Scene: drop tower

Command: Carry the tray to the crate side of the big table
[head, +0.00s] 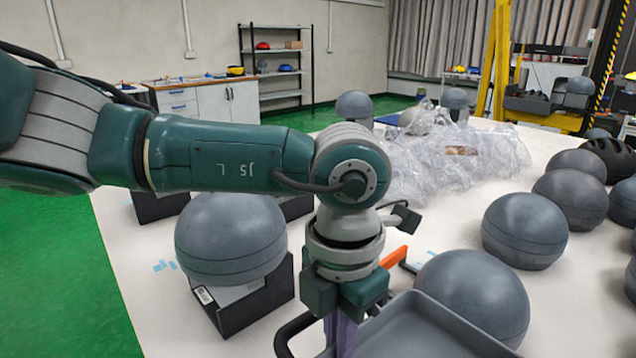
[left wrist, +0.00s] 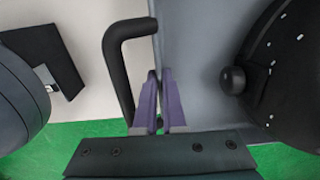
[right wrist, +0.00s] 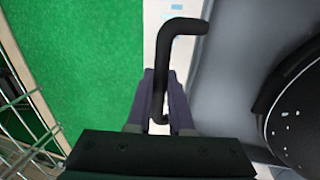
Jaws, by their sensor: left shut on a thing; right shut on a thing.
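The grey tray (head: 425,335) is at the bottom of the head view, partly cut off and partly hidden by my left arm. It also shows in the left wrist view (left wrist: 190,60) and right wrist view (right wrist: 228,50). My left gripper (left wrist: 160,100) is shut on a black bar handle (left wrist: 116,65) at one side of the tray. My right gripper (right wrist: 163,100), outside the head view, is shut on another black handle (right wrist: 163,60) of the tray. A dark round thing with a knob or rivets (left wrist: 275,75) lies over the tray in both wrist views.
The white big table (head: 150,300) holds several grey domes (head: 525,230), some on black stands (head: 245,300). One dome (head: 470,295) is close beyond the tray. Crumpled clear plastic (head: 455,150) lies farther back. Green floor (head: 60,270) is open at left.

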